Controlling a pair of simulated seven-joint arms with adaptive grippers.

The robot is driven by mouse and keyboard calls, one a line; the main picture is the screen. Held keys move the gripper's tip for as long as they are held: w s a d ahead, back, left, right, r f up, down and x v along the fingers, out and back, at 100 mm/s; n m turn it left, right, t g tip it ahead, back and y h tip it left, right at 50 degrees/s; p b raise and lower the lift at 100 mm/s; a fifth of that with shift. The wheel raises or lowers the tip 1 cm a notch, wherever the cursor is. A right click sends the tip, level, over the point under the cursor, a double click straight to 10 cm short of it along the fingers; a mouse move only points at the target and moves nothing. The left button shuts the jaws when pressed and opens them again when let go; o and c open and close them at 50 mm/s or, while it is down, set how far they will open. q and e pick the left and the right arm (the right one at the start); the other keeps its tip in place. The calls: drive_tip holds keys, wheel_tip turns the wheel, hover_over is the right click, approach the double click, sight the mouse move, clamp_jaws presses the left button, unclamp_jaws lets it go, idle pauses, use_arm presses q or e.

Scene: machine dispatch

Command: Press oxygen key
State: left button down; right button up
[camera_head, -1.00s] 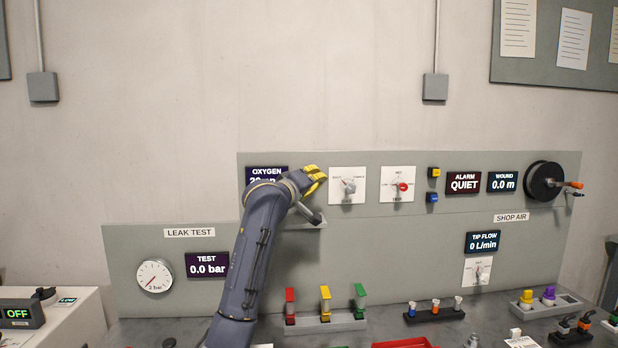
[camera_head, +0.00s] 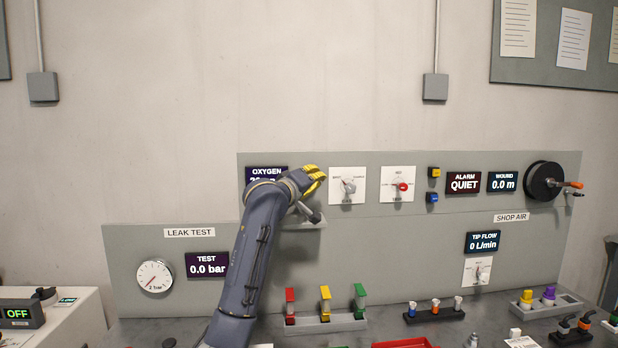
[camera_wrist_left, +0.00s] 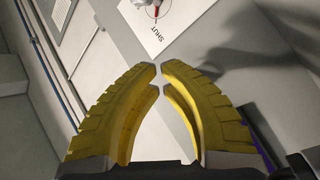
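A display labelled OXYGEN (camera_head: 266,173) is at the upper left of the grey panel. My left arm covers its lower part, so its reading is only partly visible. I cannot make out a key marked for oxygen; it may be behind the arm. My left gripper (camera_head: 318,180), with yellow fingers, is in front of the panel, right of the display and left of a white plate with a grey knob (camera_head: 348,186). In the left wrist view the fingertips of the left gripper (camera_wrist_left: 160,69) come together with nothing between them. My right gripper is not in view.
A white plate with a red knob (camera_head: 402,187), a yellow button (camera_head: 434,172) and a blue button (camera_head: 432,197) are further right on the panel. A small grey shelf (camera_head: 300,223) sticks out under the gripper. Red, yellow and green-topped parts stand in a grey rack (camera_head: 325,325) below.

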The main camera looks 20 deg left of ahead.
use_arm(q)
drive_tip(key=shift+w+a, duration=0.2)
drive_tip(key=shift+w, duration=0.2)
idle(0.5)
drive_tip(key=shift+s+d, duration=0.1)
idle(0.3)
drive_tip(key=shift+s+d, duration=0.25)
drive_tip(key=shift+s, duration=0.5)
drive_tip(key=shift+s+d, duration=0.35)
drive_tip(key=shift+s, duration=0.4)
drive_tip(key=shift+s+d, duration=0.3)
drive_tip(key=shift+s, duration=0.5)
drive_tip(key=shift+s+d, duration=0.35)
drive_tip(key=shift+s, duration=0.4)
